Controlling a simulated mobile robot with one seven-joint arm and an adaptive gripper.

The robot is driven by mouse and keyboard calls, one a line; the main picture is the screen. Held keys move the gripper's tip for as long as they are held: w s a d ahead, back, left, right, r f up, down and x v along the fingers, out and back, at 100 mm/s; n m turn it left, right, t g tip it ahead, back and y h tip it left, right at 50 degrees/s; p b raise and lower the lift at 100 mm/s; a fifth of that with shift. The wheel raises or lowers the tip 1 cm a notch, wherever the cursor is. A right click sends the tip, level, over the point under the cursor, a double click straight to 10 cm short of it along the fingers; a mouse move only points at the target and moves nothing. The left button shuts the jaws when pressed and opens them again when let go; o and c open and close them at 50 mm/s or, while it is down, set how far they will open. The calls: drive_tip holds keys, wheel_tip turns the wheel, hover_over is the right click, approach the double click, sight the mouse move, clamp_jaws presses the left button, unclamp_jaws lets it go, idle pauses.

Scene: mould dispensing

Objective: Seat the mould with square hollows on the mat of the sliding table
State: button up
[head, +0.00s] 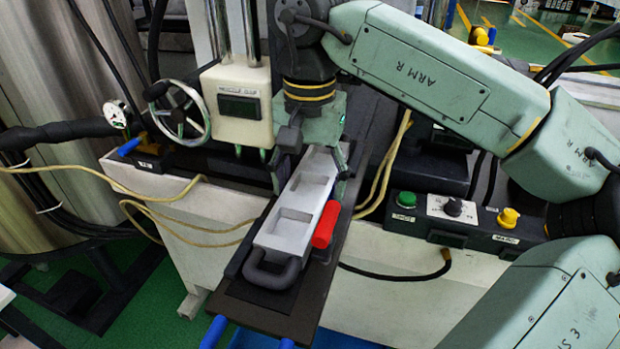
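The light grey mould (281,235) with square hollows lies lengthwise over the dark sliding table (267,317), its dark loop handle (272,278) toward the near end. Whether the fingers touch the mould's sides is too small to tell. The far end is partly hidden under my gripper.
A cream dispenser head (238,103) and a handwheel (180,112) stand behind to the left. A button panel (452,217) is to the right. Pale hoses (170,198) loop beside the table.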

drive_tip(key=o, duration=0.3)
wheel_tip(320, 180, up, 12)
idle(0.7)
